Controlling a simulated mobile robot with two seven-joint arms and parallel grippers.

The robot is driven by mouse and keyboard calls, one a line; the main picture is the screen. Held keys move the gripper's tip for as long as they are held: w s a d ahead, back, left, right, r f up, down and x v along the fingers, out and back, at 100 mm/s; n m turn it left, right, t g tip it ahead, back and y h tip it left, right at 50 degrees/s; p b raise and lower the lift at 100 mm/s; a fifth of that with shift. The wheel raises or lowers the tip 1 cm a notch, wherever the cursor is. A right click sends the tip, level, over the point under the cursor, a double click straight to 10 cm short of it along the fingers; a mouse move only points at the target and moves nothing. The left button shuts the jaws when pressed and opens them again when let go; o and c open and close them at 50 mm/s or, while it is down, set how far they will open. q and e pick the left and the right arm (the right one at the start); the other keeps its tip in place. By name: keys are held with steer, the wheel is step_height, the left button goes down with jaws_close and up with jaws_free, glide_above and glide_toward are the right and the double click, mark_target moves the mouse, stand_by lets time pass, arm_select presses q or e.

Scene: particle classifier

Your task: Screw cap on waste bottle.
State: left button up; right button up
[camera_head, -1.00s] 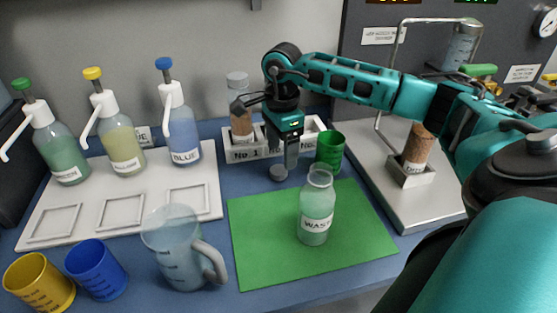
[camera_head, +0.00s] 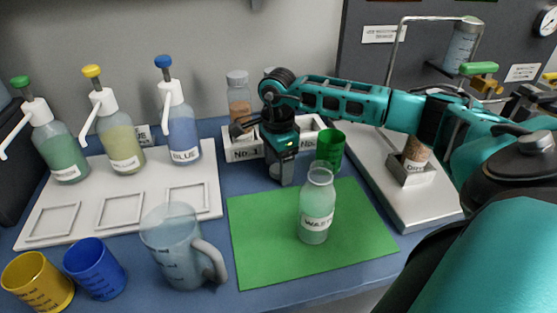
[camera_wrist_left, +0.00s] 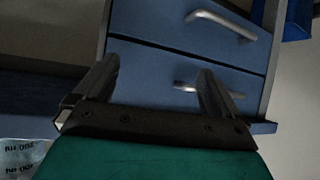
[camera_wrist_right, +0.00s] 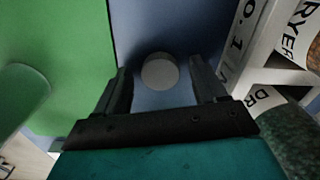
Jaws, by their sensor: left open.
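The waste bottle (camera_head: 317,206) stands upright and uncapped on the green mat (camera_head: 262,250), with pale green liquid inside. Part of it shows at the left of the right wrist view (camera_wrist_right: 22,95). The grey round cap (camera_wrist_right: 160,72) lies on the blue table beside the mat, mostly hidden by my gripper in the head view. My right gripper (camera_wrist_right: 162,88) is open, pointing down close over the cap, which shows between its fingers. I cannot tell whether they touch it. My left gripper (camera_wrist_left: 155,85) is open and empty, facing blue drawers, outside the head view.
A green cup (camera_head: 331,148) stands close right of my right gripper, and a white rack (camera_head: 308,128) with brown-filled bottles is just behind. A clear jug (camera_head: 176,250) stands left of the mat. Pump bottles on a white tray (camera_head: 75,225) are farther left.

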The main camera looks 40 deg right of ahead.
mark_target(278, 169)
steer(key=c, duration=1)
steer(key=shift+c, duration=0.2)
step_height(278, 169, up, 20)
steer(key=p, duration=0.2)
